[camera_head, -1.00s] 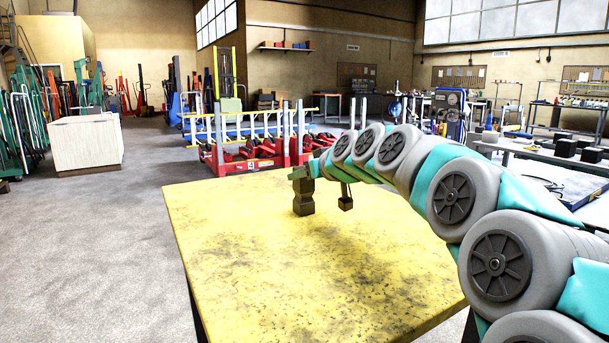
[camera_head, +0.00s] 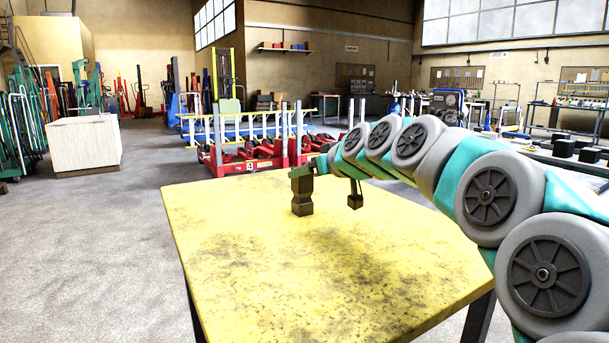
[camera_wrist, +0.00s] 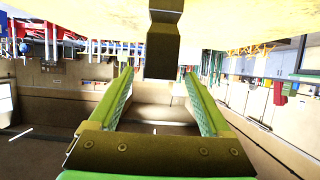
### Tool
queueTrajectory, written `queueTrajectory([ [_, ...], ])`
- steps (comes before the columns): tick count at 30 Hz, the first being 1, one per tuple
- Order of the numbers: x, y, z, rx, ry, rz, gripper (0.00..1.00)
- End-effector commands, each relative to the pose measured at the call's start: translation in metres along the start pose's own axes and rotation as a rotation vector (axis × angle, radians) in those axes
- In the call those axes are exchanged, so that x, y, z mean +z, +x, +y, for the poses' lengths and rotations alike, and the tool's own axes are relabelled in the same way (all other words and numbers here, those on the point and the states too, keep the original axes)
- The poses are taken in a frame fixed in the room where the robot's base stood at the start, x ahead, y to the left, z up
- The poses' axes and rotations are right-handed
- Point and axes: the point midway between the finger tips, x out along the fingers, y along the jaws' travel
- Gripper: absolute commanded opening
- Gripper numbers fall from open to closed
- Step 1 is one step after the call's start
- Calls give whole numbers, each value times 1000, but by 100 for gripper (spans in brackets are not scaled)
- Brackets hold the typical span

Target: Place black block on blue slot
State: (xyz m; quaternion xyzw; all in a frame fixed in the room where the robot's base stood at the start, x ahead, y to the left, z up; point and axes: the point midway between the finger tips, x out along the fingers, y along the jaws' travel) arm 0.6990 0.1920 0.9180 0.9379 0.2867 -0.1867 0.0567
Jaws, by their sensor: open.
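A dark block (camera_head: 302,192), narrower at its waist, stands upright on the yellow table (camera_head: 250,250) in the head view. In the wrist view, which is upside down, the dark block (camera_wrist: 162,45) reaches in from the table side, its free end near the fingertips. My gripper (camera_wrist: 157,74) is open, with one green finger on each side of the block. In the head view my gripper is small, beside the block's top, and I cannot tell if it touches. A smaller dark piece (camera_head: 355,202) shows under the arm on a thin rod. I make out no blue slot.
My arm covers the table's right side. The table's front and left are clear. A red jack frame (camera_head: 255,155) stands behind the table, a pale cabinet (camera_head: 84,143) at the left. Several dark blocks (camera_head: 565,149) lie on a bench at the right.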

Motion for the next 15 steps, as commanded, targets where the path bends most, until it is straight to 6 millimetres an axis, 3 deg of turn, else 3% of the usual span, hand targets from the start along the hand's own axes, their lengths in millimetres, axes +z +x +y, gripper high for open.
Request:
queueTrajectory([
  [9,0,-60,0,1,-1,3,82],
  [15,3,-80,0,2,0,4,88],
])
